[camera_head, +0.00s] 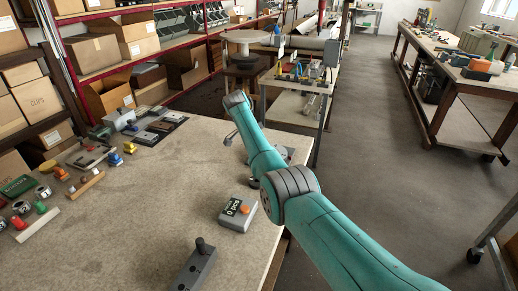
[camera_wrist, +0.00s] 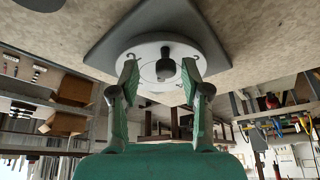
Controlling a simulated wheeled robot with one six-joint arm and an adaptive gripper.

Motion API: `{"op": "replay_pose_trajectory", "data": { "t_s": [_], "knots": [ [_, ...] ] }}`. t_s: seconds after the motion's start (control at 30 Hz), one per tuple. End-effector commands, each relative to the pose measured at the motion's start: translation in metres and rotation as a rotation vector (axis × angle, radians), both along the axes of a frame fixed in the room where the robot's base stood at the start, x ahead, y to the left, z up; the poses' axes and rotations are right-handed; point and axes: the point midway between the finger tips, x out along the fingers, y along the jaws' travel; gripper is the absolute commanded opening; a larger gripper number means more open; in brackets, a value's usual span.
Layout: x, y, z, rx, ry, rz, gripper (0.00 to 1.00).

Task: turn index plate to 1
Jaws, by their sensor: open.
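The index plate is a pale round disc (camera_wrist: 147,50) with a dark knob (camera_wrist: 165,68) standing out from it. It is mounted on a dark grey base (camera_wrist: 110,32) on the table. In the wrist view my gripper (camera_wrist: 161,72) is open, with one green-padded finger on each side of the knob. The knob lies between the fingertips with gaps visible, nearer the right finger. Small dark marks on the disc are too small to read. In the head view my teal arm hides most of this area, and a grey plate (camera_head: 287,153) shows partly behind it.
On the table are a grey box with a display (camera_head: 238,213), a grey block with a black knob (camera_head: 196,265), and several coloured knobs and small parts at the left. The table (camera_head: 120,235) is clear in its front middle. Shelves with cardboard boxes (camera_head: 92,52) stand behind.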

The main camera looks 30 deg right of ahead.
Motion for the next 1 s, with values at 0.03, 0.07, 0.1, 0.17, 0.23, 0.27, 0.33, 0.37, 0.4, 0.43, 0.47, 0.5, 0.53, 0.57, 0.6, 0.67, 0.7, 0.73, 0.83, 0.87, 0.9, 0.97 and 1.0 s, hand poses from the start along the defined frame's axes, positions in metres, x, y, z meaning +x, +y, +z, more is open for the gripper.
{"op": "replay_pose_trajectory", "data": {
  "t_s": [0.03, 0.07, 0.1, 0.17, 0.23, 0.27, 0.33, 0.37, 0.4, 0.43, 0.47, 0.5, 0.53, 0.57, 0.6, 0.67, 0.7, 0.73, 0.83, 0.87, 0.9, 0.97, 1.0],
  "knots": [
    [0.001, 0.002, 0.003, 0.0, -0.002, 0.001, 0.47],
    [0.001, 0.003, 0.006, -0.001, -0.002, 0.001, 0.47],
    [0.001, 0.004, 0.011, -0.001, -0.002, 0.001, 0.47],
    [0.001, 0.008, 0.019, -0.001, -0.004, 0.002, 0.47],
    [0.001, 0.013, 0.032, -0.001, -0.005, 0.002, 0.47],
    [0.001, 0.016, 0.037, -0.001, -0.003, 0.002, 0.47],
    [0.001, 0.022, 0.051, -0.001, -0.004, 0.003, 0.47],
    [0.001, 0.024, 0.056, 0.0, -0.003, 0.002, 0.47],
    [0.001, 0.027, 0.064, -0.001, -0.004, 0.002, 0.47],
    [0.001, 0.029, 0.069, -0.001, -0.004, 0.002, 0.47],
    [0.001, 0.031, 0.074, -0.001, -0.003, 0.001, 0.47],
    [0.001, 0.033, 0.08, -0.001, -0.003, 0.001, 0.47],
    [0.001, 0.035, 0.084, 0.0, -0.002, 0.001, 0.47],
    [0.001, 0.037, 0.088, -0.001, -0.001, 0.0, 0.47],
    [0.001, 0.039, 0.093, -0.001, -0.002, 0.001, 0.47],
    [0.001, 0.041, 0.1, -0.001, -0.002, 0.001, 0.47],
    [0.001, 0.043, 0.103, -0.001, -0.001, 0.0, 0.47],
    [0.001, 0.044, 0.104, 0.0, -0.001, 0.0, 0.47],
    [0.001, 0.045, 0.108, 0.0, 0.0, 0.0, 0.47],
    [0.001, 0.045, 0.108, 0.0, 0.0, 0.0, 0.47],
    [0.001, 0.045, 0.109, 0.0, 0.0, 0.0, 0.47],
    [0.0, 0.046, 0.109, 0.0, 0.0, 0.0, 0.47],
    [0.0, 0.045, 0.109, 0.0, 0.0, 0.0, 0.47]
  ]
}}
